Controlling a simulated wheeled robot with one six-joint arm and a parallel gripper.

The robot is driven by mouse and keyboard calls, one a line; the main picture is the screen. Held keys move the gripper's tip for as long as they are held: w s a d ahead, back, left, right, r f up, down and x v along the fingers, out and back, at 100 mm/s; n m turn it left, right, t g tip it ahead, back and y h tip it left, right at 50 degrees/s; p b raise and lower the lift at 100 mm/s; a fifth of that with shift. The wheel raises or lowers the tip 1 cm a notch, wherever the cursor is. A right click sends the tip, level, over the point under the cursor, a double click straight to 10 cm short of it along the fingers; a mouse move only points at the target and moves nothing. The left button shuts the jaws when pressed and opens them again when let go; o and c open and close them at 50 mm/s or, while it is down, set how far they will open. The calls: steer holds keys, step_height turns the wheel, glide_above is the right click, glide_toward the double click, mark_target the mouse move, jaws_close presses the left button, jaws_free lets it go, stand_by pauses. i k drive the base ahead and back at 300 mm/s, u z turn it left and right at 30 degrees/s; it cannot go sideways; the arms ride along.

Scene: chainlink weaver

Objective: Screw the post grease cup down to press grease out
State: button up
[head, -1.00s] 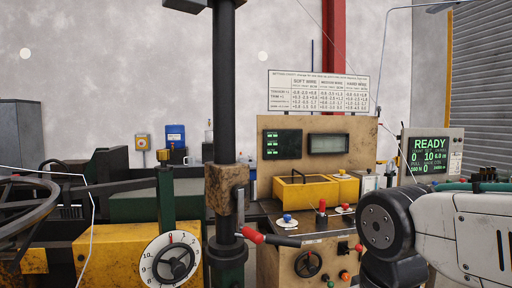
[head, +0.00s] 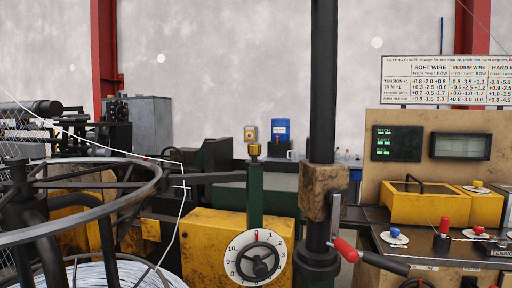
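A small brass-coloured cap (head: 254,149) sits on top of the dark green post (head: 256,195) in the head view. It looks like the post grease cup, but it is too small to tell how far down it is screwed. A white numbered dial (head: 258,258) with a dark hand knob is on the front of the yellow housing, below the post. My gripper and arm are out of view.
A thick dark column (head: 322,90) with a rusty clamp and a red-handled lever (head: 346,250) stands right of the post. A large wire reel (head: 80,190) fills the left front. A control panel (head: 430,145) and yellow boxes stand at right.

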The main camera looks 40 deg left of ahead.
mark_target(254, 149)
steer(key=k, duration=0.6)
steer(key=u, duration=0.9)
steer(key=i, duration=0.6)
steer(key=u, duration=0.05)
